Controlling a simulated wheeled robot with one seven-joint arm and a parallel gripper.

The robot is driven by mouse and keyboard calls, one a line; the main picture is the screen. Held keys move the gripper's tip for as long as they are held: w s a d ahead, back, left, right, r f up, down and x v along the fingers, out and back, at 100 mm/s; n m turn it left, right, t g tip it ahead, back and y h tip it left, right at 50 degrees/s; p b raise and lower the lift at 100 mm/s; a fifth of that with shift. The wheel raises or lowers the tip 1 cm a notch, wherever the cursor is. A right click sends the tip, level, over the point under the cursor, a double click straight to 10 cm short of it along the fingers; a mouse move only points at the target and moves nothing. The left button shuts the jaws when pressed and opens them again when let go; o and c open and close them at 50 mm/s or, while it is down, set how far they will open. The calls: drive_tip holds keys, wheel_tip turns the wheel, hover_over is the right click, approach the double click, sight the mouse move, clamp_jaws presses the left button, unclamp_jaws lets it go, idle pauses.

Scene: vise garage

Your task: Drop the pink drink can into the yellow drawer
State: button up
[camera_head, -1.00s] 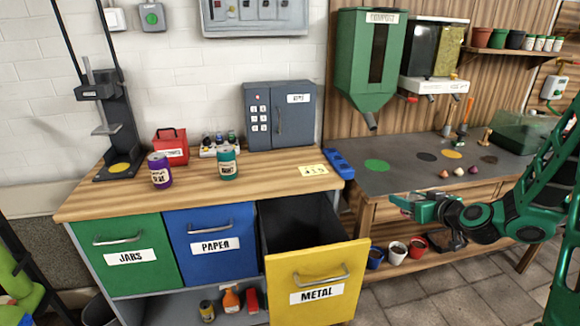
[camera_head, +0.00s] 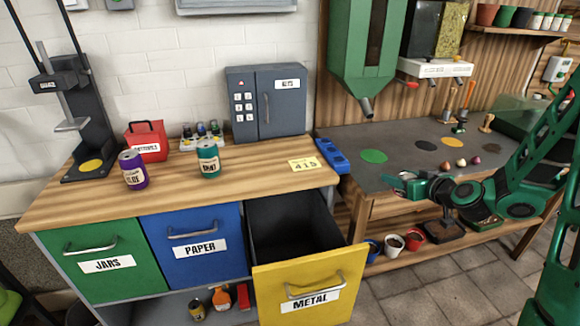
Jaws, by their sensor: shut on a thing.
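The yellow drawer (camera_head: 310,285), labelled METAL, is pulled open; its dark inside looks empty where I can see it. My gripper (camera_head: 393,184) is to the right of the drawer, in front of the grey-topped bench, pointing left. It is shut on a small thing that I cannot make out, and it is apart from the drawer. I see no pink drink can. A purple can (camera_head: 133,170) and a teal can (camera_head: 208,160) stand upright on the wooden counter.
The counter (camera_head: 250,182) also holds a red box (camera_head: 147,147), a grey cabinet (camera_head: 268,105) and a yellow card (camera_head: 304,164). Blue and green drawers are shut. A grey-topped bench (camera_head: 400,150) stands right, with pots below. Bare floor lies right of the open drawer.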

drive_tip(key=s+a+r+n+g+y, duration=0.2)
drive_tip(key=a+n+y, duration=0.1)
drive_tip(key=a, duration=1.3)
drive_tip(key=s+a+r+n+g+y, duration=0.1)
drive_tip(key=a+r+n+g+y, duration=0.15)
drive_tip(key=a, duration=1.45)
drive_tip(key=shift+n+t+y, duration=0.25)
drive_tip(key=shift+n+t, duration=0.1)
drive_tip(key=shift+s+d+f, duration=0.1)
drive_tip(key=shift+f, duration=1.2)
drive_tip(key=shift+d+f, duration=0.1)
drive_tip(key=shift+f, duration=1.15)
drive_tip(key=o, duration=1.2)
drive_tip(key=shift+d, duration=0.1)
drive_tip(key=v, duration=1)
drive_tip(key=shift+s+d+r, duration=0.1)
drive_tip(key=shift+s+d, duration=0.05)
drive_tip(key=shift+d, duration=0.05)
